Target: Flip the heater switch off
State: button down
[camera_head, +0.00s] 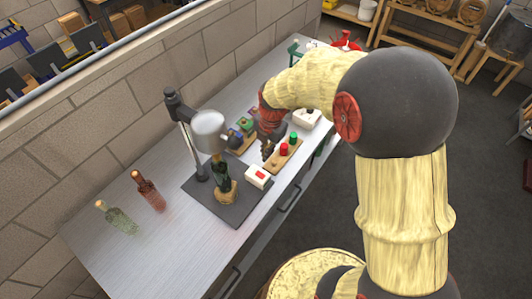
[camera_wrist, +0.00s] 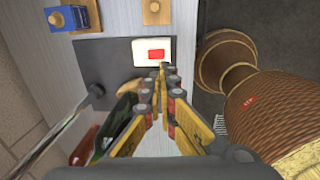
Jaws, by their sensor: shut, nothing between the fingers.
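The heater switch is a small white box (camera_head: 257,178) with a red rocker, on the front edge of the dark base plate (camera_head: 207,207). The switch also shows in the wrist view (camera_wrist: 140,53), where its red rocker (camera_wrist: 156,54) faces up. My gripper (camera_head: 267,154) is shut and empty, above the bench near the switch. In the wrist view my gripper's fingertips (camera_wrist: 163,70) lie at the lower edge of the white box. I cannot tell whether they touch it. A grey heater head (camera_head: 209,131) hangs on a stand over a dark green bottle (camera_head: 221,172).
A wooden tray (camera_head: 275,163) with red and green pieces lies beside the switch. Another white box (camera_head: 307,118) stands farther back. A reddish bottle (camera_head: 148,190) and a pale green bottle (camera_head: 117,217) stand left. The bench's front left is clear.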

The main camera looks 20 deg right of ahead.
aim_at(259, 174)
jog(key=shift+w+a+r+p, duration=0.35)
jog(key=shift+a+p, duration=0.1)
jog(key=shift+p, duration=0.15)
jog(key=shift+f, duration=0.15)
jog(key=f, duration=0.4)
jog(key=w+f, duration=0.1)
jog(key=f, duration=0.4)
jog(key=a+f, duration=0.1)
jog(key=f, duration=0.3)
jog(key=shift+w+f, duration=0.2)
jog(key=shift+f, duration=0.15)
